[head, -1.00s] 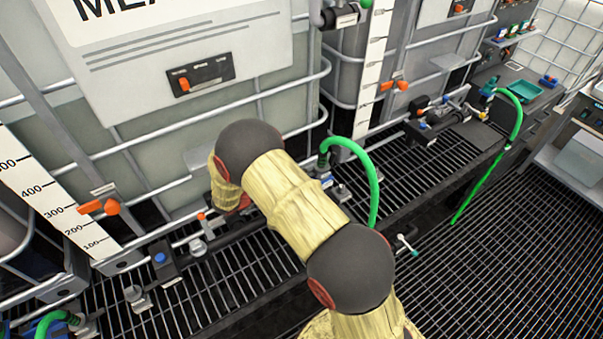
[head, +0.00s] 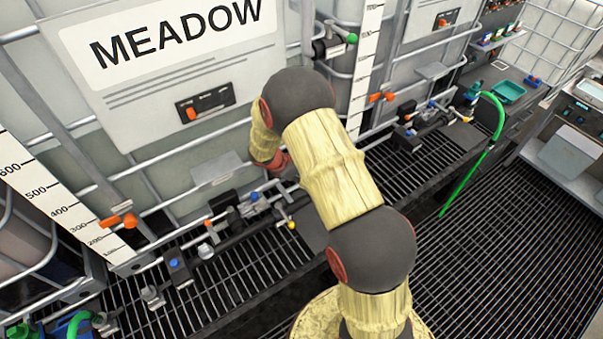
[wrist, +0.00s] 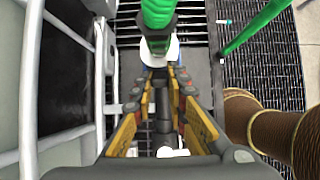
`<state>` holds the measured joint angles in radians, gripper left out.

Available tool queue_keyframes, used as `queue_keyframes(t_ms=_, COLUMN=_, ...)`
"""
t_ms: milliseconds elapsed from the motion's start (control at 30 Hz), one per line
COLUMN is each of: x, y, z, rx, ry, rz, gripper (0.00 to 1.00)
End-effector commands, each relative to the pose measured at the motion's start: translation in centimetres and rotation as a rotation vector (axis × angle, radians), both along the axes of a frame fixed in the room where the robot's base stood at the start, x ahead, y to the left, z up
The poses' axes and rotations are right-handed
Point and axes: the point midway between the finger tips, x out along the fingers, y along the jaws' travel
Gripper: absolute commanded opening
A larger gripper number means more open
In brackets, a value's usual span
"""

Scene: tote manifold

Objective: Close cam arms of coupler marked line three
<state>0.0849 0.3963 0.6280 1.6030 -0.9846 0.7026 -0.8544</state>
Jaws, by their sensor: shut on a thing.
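No line marking is readable. In the head view, my arm hides the fingers and this coupler.
A fitting with blue levers (head: 254,200) lies left of my arm, beside a large tank labelled MEADOW (head: 180,38). Another manifold fitting (head: 430,112) and a green hose (head: 488,150) are at right. The grating floor (head: 470,265) at right is clear.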

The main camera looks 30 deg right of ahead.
Motion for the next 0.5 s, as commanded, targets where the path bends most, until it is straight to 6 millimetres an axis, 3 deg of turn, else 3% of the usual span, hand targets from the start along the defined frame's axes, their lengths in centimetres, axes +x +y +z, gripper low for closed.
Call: queue_keyframes(t_ms=500, x=-0.01, y=-0.29, z=0.0, rx=0.066, ry=0.003, rz=0.0, gripper=0.0)
